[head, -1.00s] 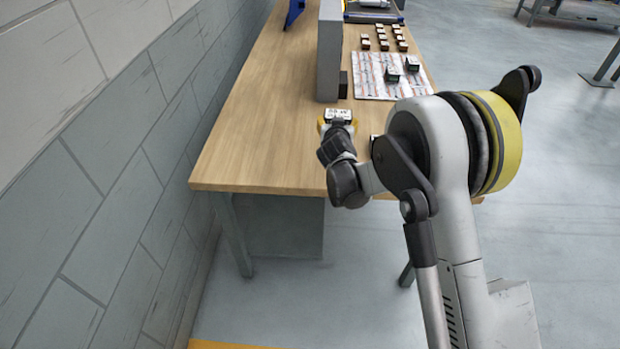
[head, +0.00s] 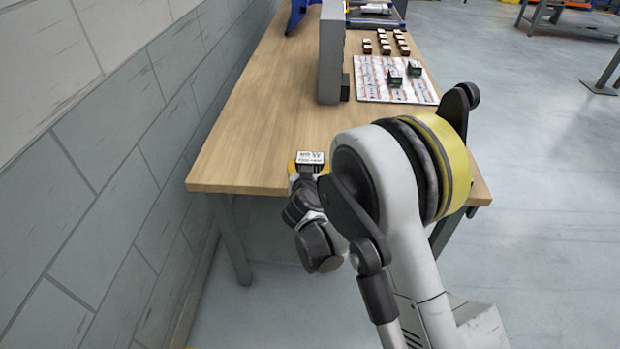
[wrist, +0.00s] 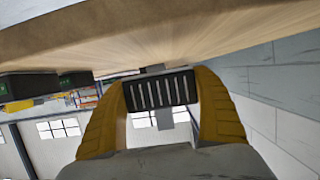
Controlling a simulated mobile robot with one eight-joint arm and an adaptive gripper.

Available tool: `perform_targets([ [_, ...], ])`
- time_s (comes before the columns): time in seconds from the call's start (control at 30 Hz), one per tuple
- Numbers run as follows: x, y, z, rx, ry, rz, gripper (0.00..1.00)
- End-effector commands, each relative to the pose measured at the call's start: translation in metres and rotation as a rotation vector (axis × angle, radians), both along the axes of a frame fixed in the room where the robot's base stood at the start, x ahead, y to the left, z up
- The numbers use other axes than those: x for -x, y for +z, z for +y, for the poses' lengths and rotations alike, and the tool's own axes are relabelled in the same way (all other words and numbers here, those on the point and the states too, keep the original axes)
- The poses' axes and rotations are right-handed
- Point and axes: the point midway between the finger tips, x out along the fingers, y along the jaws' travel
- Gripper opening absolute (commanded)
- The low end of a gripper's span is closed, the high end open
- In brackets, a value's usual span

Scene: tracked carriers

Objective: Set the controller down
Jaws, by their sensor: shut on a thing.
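The controller (head: 310,157) is a small dark box with a white printed label on top. It sits in my gripper (head: 305,165) at the front edge of the wooden table (head: 250,130), label facing up. In the wrist view, the yellow fingers are closed on both sides of the controller's dark slotted face (wrist: 160,92). The table's wooden surface (wrist: 180,40) fills the top of that view. I cannot tell whether the controller touches the table. My arm hides part of the table's front right.
A tall grey panel (head: 331,55) stands mid-table with a black block (head: 345,87) at its foot. To its right, a printed sheet (head: 375,90) bears two dark boxes (head: 394,78). Several small blocks (head: 385,48) lie behind. The table's left front is clear. A block wall (head: 110,180) runs along the left.

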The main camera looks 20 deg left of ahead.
Motion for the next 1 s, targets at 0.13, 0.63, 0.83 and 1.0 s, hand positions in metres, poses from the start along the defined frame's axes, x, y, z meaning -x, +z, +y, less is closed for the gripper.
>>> perform_targets([
  [0.13,0.0,-0.021,0.0,0.0,0.0,0.0,0.33],
  [0.63,0.0,-0.041,0.0,-0.001,0.0,0.0,0.76],
  [0.83,0.0,-0.04,0.0,-0.001,0.0,0.0,0.98],
  [1.0,0.0,-0.04,0.0,-0.001,0.0,0.0,0.98],
])
